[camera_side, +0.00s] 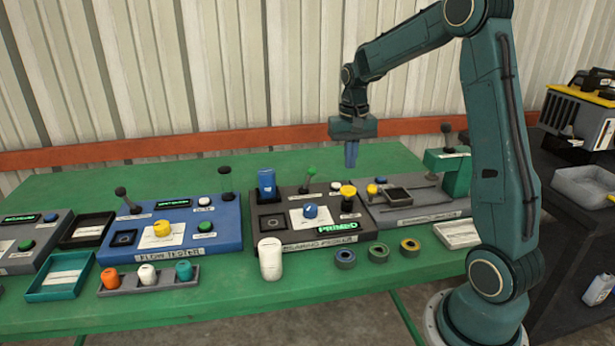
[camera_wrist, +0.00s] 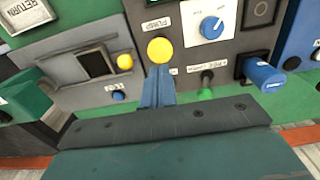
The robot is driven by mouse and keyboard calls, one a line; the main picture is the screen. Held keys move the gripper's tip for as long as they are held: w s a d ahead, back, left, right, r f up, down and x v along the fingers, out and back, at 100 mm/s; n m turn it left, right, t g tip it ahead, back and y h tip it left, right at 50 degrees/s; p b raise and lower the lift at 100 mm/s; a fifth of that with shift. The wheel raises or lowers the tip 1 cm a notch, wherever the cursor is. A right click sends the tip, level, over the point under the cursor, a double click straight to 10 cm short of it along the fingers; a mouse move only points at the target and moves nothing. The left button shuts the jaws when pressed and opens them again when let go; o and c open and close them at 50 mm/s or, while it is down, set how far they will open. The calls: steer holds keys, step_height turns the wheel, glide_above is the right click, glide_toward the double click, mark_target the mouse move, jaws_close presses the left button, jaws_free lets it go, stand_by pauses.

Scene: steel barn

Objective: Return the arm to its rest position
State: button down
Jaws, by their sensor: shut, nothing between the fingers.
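My gripper (camera_side: 351,154) hangs from my teal arm above the back right of the green table (camera_side: 230,166), pointing down. Its two blue fingers are shut with nothing between them. In the wrist view my gripper (camera_wrist: 158,72) shows at the middle, its fingertips appearing just below a yellow knob (camera_wrist: 160,50). In the side view the fingers are above the table and touch nothing that I can see.
A dark panel (camera_side: 272,222) with a lit "PRIMED" display, a blue cylinder (camera_side: 267,184) and a blue dial (camera_side: 310,211) stands below left of my gripper. A blue panel (camera_side: 225,238) is further left. A white bottle (camera_side: 270,259) and several rings are in front. Air around my gripper is clear.

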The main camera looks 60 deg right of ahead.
steer(key=s+a+r+n+t, duration=0.1)
steer(key=s+a+r+n, duration=0.15)
steer(key=a+r, duration=0.35)
steer(key=s+a+r+n+t, duration=0.2)
steer(key=s+a+r, duration=0.15)
steer(key=a, duration=0.45)
steer(key=s+a+n+t, duration=0.2)
steer(key=s+a+n, duration=0.2)
steer(key=s+a, duration=0.4)
steer(key=shift+s+t, duration=0.3)
steer(key=shift+s, duration=2.1)
steer(key=shift+f+n, duration=0.1)
steer(key=shift+n, duration=0.15)
